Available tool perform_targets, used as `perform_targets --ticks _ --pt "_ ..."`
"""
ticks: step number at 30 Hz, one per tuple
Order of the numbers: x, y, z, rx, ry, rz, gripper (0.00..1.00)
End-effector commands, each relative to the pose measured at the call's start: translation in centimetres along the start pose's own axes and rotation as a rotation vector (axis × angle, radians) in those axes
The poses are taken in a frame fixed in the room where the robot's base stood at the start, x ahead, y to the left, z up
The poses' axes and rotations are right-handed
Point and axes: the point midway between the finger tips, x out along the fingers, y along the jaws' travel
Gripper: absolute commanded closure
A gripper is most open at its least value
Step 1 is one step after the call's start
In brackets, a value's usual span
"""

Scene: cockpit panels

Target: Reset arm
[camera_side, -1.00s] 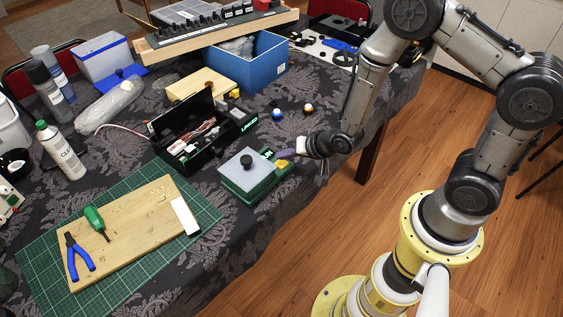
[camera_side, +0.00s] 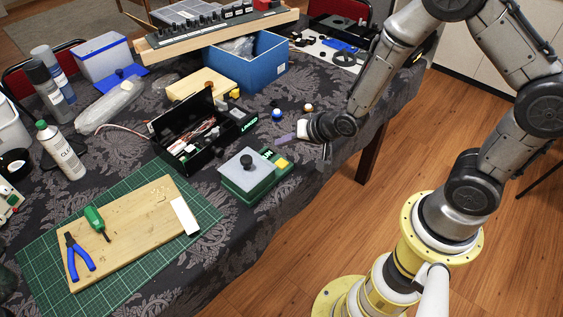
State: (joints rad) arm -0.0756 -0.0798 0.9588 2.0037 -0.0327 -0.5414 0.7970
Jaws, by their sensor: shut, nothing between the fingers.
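My gripper (camera_side: 291,138) is shut and empty. It is above the patterned cloth near the table's right edge, with my arm reaching in from the right. The green box (camera_side: 240,184) with a grey top, a black knob and a yellow button stands below and left of my gripper, apart from it. My arm is bent, and its upper links show at the top right.
A black open case (camera_side: 180,153) with wires stands left of the green box. A blue bin (camera_side: 264,71) is behind. A wooden board (camera_side: 135,235) with pliers and a screwdriver lies on a green mat at front left. Small knobs (camera_side: 308,107) stand behind my gripper.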

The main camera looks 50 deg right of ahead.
Motion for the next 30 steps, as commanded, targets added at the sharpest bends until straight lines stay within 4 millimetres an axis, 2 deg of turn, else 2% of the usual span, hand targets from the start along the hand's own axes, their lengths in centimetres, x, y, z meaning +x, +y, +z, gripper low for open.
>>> perform_targets --ticks 12,14,17,20,21,23,24,27,30 --pt "0.0 0.0 -0.1 0.001 0.002 0.0 1.0" --pt "-0.2 -0.3 -0.6 0.003 0.014 -0.009 1.0" --pt "-1.3 -2.2 -2.8 0.005 0.063 -0.051 1.0" --pt "-4.1 -5.3 -6.6 0.009 0.146 -0.119 1.0" --pt "-6.0 -6.7 -8.3 0.007 0.178 -0.143 1.0" --pt "-9.3 -8.3 -10.5 -0.015 0.217 -0.162 1.0" --pt "-11.8 -9.1 -11.6 -0.041 0.233 -0.162 1.0" --pt "-17.9 -9.6 -12.7 -0.125 0.246 -0.134 1.0" --pt "-22.9 -8.8 -12.1 -0.22 0.224 -0.085 1.0"
